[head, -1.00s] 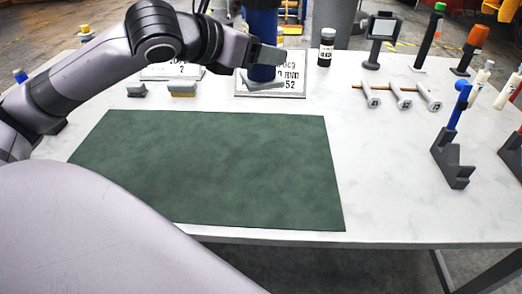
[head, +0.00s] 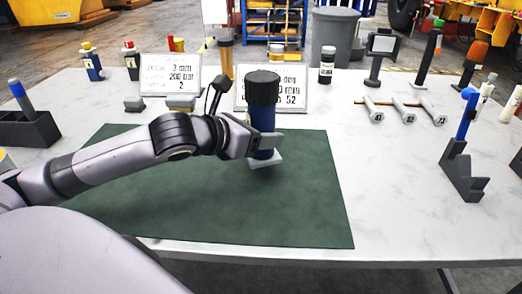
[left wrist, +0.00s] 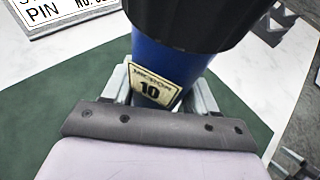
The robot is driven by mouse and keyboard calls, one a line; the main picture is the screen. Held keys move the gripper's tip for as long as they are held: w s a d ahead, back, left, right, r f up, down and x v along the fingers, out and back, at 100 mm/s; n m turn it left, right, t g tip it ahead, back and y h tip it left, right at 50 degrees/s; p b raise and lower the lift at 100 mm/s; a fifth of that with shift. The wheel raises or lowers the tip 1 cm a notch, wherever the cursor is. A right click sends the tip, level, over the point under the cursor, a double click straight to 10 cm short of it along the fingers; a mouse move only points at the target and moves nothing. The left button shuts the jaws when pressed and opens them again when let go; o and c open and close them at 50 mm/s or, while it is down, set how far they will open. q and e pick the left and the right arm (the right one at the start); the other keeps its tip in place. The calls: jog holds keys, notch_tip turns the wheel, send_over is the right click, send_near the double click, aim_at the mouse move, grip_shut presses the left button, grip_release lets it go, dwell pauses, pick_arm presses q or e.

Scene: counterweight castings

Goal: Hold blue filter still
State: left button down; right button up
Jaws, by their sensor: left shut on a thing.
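The blue filter (head: 262,119) is a blue cylinder with a wide black cap, held roughly upright over the back right part of the green mat (head: 300,205). My left gripper (head: 267,149) is shut around its lower body. In the left wrist view, the filter (left wrist: 178,62) sits between the two fingers of the gripper (left wrist: 162,97), with its "MICRON 10" label facing the wrist. The filter's bottom is hidden by the fingers, so I cannot tell whether it touches the mat. My right gripper is not in view.
White placards (head: 170,74) stand behind the mat. Three grey-headed tools (head: 405,111) lie at right, near a dark stand holding a blue tool (head: 467,115). A dark block (head: 28,130) with a blue-tipped marker is at left. Most of the mat is bare.

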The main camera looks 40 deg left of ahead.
pick_arm(q)
jog(key=shift+r, duration=0.1)
notch_tip(320, 180, down, 4)
jog(key=shift+r+b, duration=0.15)
jog(key=shift+b, duration=0.35)
jog(key=shift+f, duration=0.2)
jog(key=shift+c, duration=1.6)
grip_release()
